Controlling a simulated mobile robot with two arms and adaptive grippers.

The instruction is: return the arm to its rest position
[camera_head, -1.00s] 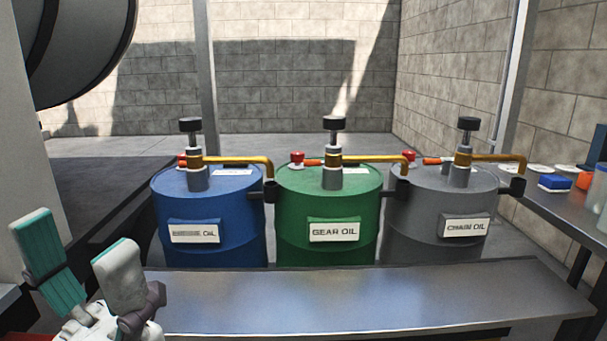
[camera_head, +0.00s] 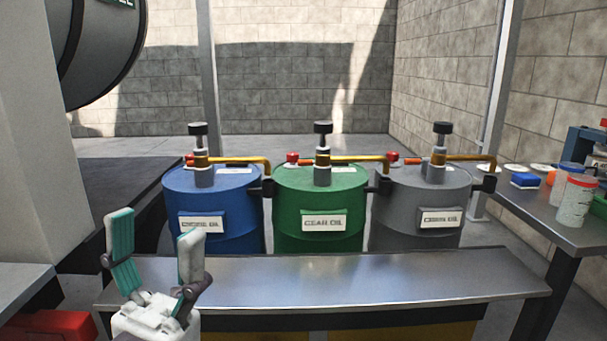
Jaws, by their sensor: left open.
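My left gripper (camera_head: 155,248) is at the lower left of the head view. Its two fingers with teal pads point up and stand apart, with nothing between them. It is in front of the left end of the metal bench (camera_head: 330,280) and hides part of it. It appears nearer to me than the blue drum (camera_head: 225,230); I cannot tell its exact gap to the bench. My right gripper is not in view.
A green drum (camera_head: 318,239) and a grey drum (camera_head: 400,235) stand beside the blue one behind the bench, all with pumps on top. A side table (camera_head: 545,218) at right holds a jar (camera_head: 576,202) and small items. A red box (camera_head: 55,326) is low left.

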